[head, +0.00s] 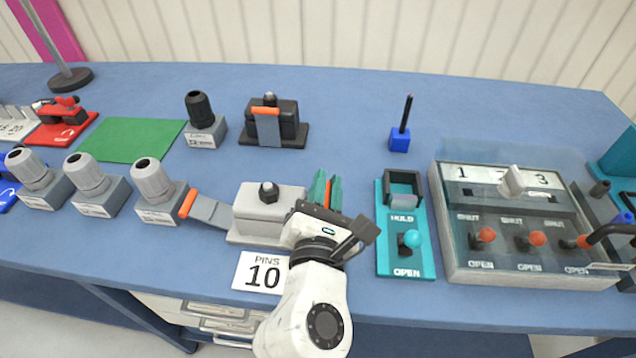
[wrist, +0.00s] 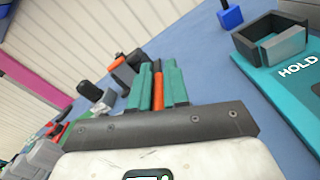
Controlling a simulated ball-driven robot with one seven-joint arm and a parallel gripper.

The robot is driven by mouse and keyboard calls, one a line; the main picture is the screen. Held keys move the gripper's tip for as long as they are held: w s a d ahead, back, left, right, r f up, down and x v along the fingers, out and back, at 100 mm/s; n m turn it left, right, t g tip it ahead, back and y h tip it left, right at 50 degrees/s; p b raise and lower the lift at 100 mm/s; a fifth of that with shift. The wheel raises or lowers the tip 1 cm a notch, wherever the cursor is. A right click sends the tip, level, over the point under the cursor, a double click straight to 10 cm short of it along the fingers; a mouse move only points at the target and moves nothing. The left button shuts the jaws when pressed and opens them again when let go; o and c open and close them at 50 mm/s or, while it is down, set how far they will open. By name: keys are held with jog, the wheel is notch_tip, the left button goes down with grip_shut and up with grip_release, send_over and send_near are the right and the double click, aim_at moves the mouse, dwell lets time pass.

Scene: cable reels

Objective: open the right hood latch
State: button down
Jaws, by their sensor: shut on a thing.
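A grey connector hood (head: 262,208) with a dark knob on top sits on the blue table, just left of my gripper. Its left latch (head: 207,210) is swung out to the left, with an orange end. My gripper (head: 325,188) is at the hood's right side, its teal fingers shut on the orange handle of the right latch (head: 328,194). In the wrist view the orange handle (wrist: 158,90) shows between the teal fingers (wrist: 158,82). The rest of the right latch is hidden behind my gripper, so its angle cannot be told.
A teal HOLD/OPEN fixture (head: 392,262) stands close to the right of my gripper. A "PINS 10" card (head: 262,272) lies in front of the hood. A black hood (head: 286,128) is behind, and a switch box (head: 455,262) is farther right.

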jog(key=d+m, duration=0.1)
jog(key=d+f+m, duration=0.1)
jog(key=shift+m, duration=0.4)
jog(key=m, duration=0.1)
jog(key=d+f+m+b, duration=0.1)
jog(key=d+m, duration=0.1)
jog(key=shift+s+d+f+m+b, duration=0.1)
jog(key=shift+d+f+m+b, duration=0.15)
jog(key=shift+m+b, duration=0.1)
jog(key=shift+d+f, duration=0.35)
jog(key=shift+f, duration=0.1)
jog(key=c, duration=1.1)
grip_release()
jog(key=s+b, duration=0.1)
jog(key=s, duration=0.9)
jog(key=shift+s+a, duration=0.1)
jog(key=shift+s, duration=0.3)
